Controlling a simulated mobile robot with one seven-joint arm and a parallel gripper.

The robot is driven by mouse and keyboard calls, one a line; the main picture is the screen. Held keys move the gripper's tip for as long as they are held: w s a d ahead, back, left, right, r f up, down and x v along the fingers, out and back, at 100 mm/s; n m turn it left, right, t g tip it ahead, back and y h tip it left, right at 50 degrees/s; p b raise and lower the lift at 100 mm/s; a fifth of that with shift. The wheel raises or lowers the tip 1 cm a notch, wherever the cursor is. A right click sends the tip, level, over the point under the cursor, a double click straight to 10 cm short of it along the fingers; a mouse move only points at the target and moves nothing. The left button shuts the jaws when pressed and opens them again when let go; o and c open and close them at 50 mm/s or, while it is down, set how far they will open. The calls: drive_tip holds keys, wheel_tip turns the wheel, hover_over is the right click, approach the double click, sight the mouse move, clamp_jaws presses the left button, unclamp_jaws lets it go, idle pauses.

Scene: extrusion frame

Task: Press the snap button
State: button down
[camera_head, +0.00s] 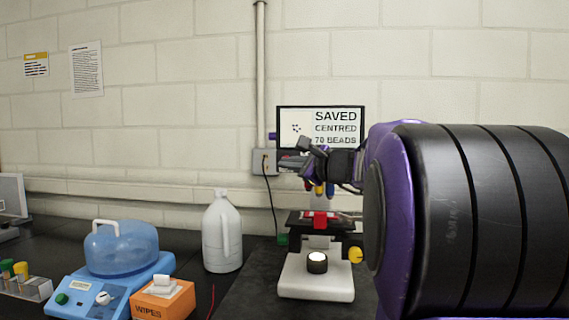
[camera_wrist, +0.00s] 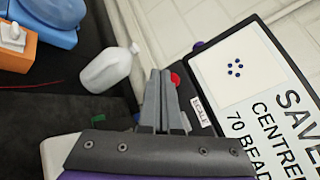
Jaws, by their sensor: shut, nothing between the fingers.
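The monitor (camera_head: 320,127) on the microscope reads "SAVED CENTRED 70 BEADS" beside a small picture of dots; the screen also fills the right of the wrist view (camera_wrist: 270,85). A round red button (camera_wrist: 175,79) shows just right of my fingertips, partly behind them, near a small label that seems to read "SCALE". A purple knob (camera_wrist: 198,44) sits at the screen's edge. I cannot read which of these is the snap button. My gripper (camera_wrist: 161,72) is shut and empty; in the head view my gripper (camera_head: 306,146) is in front of the screen's lower left. I cannot tell whether it touches anything.
The microscope base (camera_head: 316,285) with its lit lamp stands below my gripper. A white jug (camera_head: 222,235), a blue lidded bath (camera_head: 122,250), an orange wipes box (camera_head: 165,298) and a tube rack (camera_head: 25,285) stand to the left. My arm hides the right side.

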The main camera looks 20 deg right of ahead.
drive_tip(key=s+a+b, duration=0.1)
drive_tip(key=s, duration=0.1)
drive_tip(key=s+a+b, duration=0.1)
drive_tip(key=s, duration=0.1)
drive_tip(key=shift+a, duration=0.4)
idle(0.7)
